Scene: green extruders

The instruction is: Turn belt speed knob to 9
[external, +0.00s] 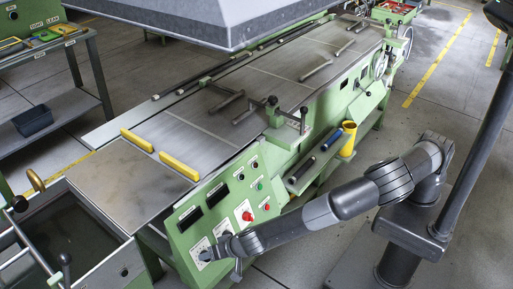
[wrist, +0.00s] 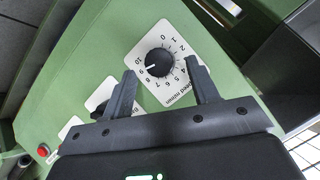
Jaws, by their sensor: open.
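The belt speed knob (wrist: 159,62) is a round black knob on a white dial plate (wrist: 186,50) numbered 0 to 10, on the green panel. Its white pointer line faces left and slightly down in the wrist view, at or close to the 9 mark. My gripper (wrist: 161,70) is open, with one finger on each side of the knob's lower part in that view.
A second black knob (wrist: 101,104) is partly hidden beside my left finger. The green control panel (external: 181,226) also carries a red button (external: 246,216) and dark displays. The conveyor belt (external: 223,120) runs behind it, with yellow bars on it. A metal basin stands at lower left.

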